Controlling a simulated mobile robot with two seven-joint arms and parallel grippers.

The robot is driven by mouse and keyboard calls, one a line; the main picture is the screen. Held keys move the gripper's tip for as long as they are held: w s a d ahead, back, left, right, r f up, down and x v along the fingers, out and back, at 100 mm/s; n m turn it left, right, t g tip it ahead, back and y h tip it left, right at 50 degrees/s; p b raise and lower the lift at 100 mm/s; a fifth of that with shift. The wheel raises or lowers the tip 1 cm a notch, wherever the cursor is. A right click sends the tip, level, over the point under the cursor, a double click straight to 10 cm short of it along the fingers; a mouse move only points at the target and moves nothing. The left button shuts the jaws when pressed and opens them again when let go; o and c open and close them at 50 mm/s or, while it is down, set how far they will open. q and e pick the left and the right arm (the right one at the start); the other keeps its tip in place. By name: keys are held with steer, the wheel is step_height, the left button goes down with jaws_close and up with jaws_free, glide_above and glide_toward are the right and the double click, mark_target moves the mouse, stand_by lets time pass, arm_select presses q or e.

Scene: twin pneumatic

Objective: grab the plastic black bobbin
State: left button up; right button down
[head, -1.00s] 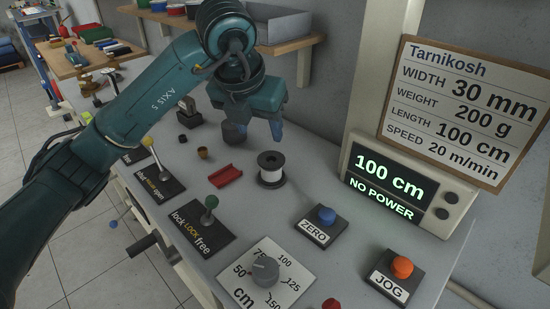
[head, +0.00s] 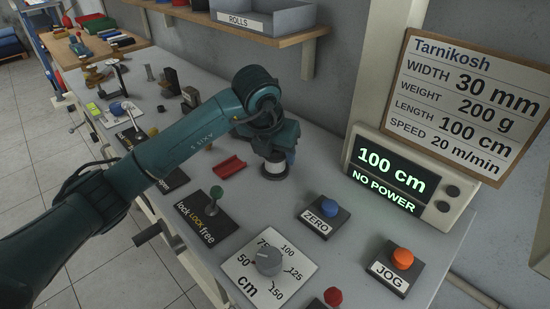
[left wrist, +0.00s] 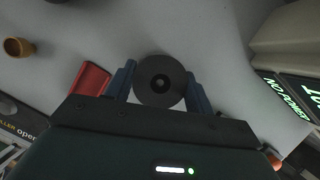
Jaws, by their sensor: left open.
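In the left wrist view my left gripper (left wrist: 160,87) is open, with one blue finger on each side of the bobbin. I cannot tell whether the fingers touch it. My right gripper is in neither view.
A red bracket (head: 229,166) lies left of the bobbin, and a small brown cup (left wrist: 19,47) is farther left. The display box (head: 409,180) stands to the right. The ZERO button (head: 330,210), JOG button (head: 402,259), dial (head: 268,262) and lock lever (head: 216,194) are nearer the front.

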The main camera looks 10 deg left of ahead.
arm_select(q)
steer(key=c, duration=0.5)
steer(key=shift+c, duration=0.2)
